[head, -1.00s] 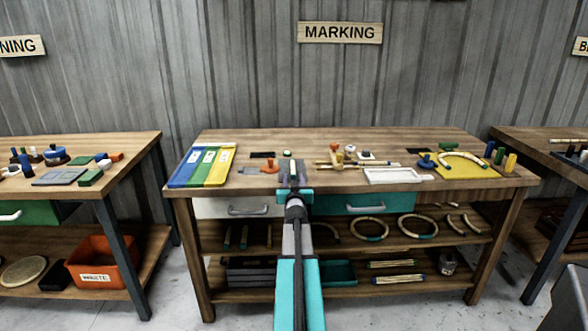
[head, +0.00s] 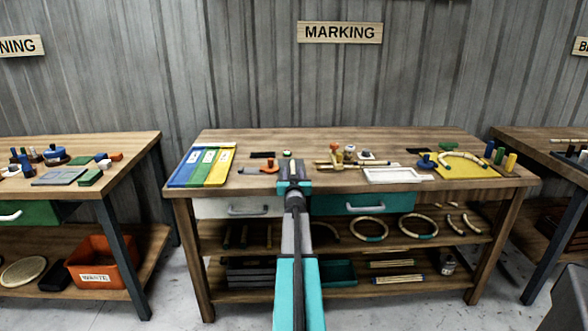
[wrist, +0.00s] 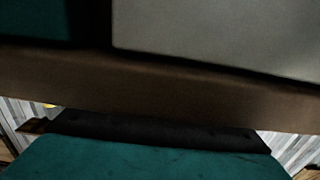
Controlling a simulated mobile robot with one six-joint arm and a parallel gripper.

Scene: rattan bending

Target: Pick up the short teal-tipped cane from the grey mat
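My gripper (head: 293,168) is over the front part of the marking bench, at the end of my arm in the head view. Its dark end is seen from behind, and I cannot tell whether its fingers are apart. The wrist view shows the bench's brown front edge (wrist: 160,90) very close, with a pale drawer front (wrist: 220,35) and a dark teal one (wrist: 45,20). No cane shows there.
A blue, green and yellow tray (head: 203,165) lies at the bench's left. A white tray (head: 393,176) and a yellow mat (head: 470,168) lie to the right. An orange-based tool (head: 269,167) stands just left of my gripper. Several cane rings lie on the shelf below.

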